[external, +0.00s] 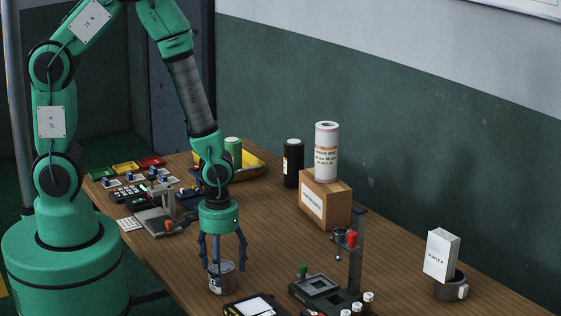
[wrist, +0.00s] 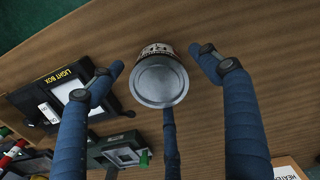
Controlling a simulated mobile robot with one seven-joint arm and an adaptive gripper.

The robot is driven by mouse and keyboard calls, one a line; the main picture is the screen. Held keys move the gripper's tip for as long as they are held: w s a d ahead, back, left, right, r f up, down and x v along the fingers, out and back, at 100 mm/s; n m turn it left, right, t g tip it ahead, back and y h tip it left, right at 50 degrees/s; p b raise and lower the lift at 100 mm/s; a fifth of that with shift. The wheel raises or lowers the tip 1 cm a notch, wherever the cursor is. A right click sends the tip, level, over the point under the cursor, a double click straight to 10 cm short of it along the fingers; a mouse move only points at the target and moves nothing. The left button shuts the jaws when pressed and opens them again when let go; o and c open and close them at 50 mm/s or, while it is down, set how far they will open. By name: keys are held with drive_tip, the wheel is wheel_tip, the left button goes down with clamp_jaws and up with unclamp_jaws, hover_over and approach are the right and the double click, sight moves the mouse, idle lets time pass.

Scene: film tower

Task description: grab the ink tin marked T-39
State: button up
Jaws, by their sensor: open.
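A metal ink tin (external: 222,279) with a pale printed label stands upright on the wooden table near its front edge. The wrist view shows its round grey lid (wrist: 159,82) from above; the label's marking is too small to read. My gripper (external: 222,262) points down just over the tin, with blue fingers spread open. In the wrist view my gripper (wrist: 160,68) has one finger left of the tin and one right of it, with gaps on both sides. A third finger lies below it in the picture, its tip close to the lid's edge.
A black light box (wrist: 70,88) lies close beside the tin. A dark stand with a red knob (external: 352,238) is to the right. A cardboard box (external: 325,203) with a white roll (external: 326,150) stands farther back.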

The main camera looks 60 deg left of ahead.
wheel_tip(320, 180, down, 2)
idle(0.6)
drive_tip(key=c, duration=1.5)
